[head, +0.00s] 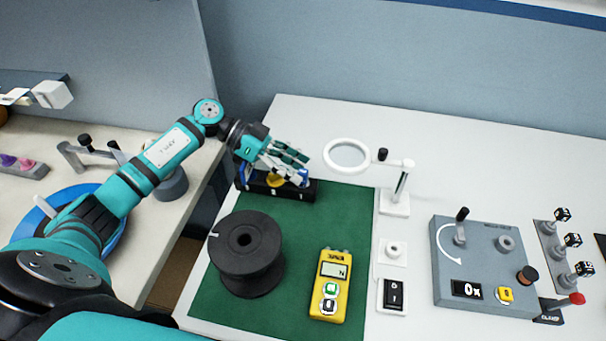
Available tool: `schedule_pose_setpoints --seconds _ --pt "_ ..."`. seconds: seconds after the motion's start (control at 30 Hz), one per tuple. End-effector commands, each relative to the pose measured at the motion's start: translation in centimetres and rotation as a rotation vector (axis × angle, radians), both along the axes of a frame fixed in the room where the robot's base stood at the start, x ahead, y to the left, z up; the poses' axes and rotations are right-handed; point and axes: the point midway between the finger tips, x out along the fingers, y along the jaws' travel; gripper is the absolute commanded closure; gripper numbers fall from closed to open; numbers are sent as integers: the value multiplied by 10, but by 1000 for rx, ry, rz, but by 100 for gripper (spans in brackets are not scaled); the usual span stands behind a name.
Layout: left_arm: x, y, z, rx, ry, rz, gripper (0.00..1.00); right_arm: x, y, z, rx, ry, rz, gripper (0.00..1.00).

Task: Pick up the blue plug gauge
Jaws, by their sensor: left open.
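A black rack (268,190) stands at the back left of the green mat (205,302). A blue piece (245,174), which looks like the blue plug gauge, shows at the rack's left end, partly hidden by my left gripper. A yellow piece (275,180) sits in the rack to the right of it. My left gripper (296,168) is open, with its fingers above the rack and pointing right. I cannot tell whether the fingers touch anything. My right gripper is not in view.
A black spool (246,275) and a yellow meter (330,283) stand on the mat in front of the rack. A magnifier (348,154) stands right of the rack. A grey control box (478,280) is farther right.

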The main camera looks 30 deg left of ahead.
Motion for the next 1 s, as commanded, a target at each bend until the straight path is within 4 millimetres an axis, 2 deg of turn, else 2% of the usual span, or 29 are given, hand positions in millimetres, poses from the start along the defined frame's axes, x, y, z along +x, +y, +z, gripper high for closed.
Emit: schedule_pose_setpoints --seconds 0.3,0.7,1.0 --pt "1 -5 -3 1 0 0 47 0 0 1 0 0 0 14" --pt "1 -5 -3 1 1 -1 99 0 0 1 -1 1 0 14" --pt "0 -5 -3 1 3 -3 100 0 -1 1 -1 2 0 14"
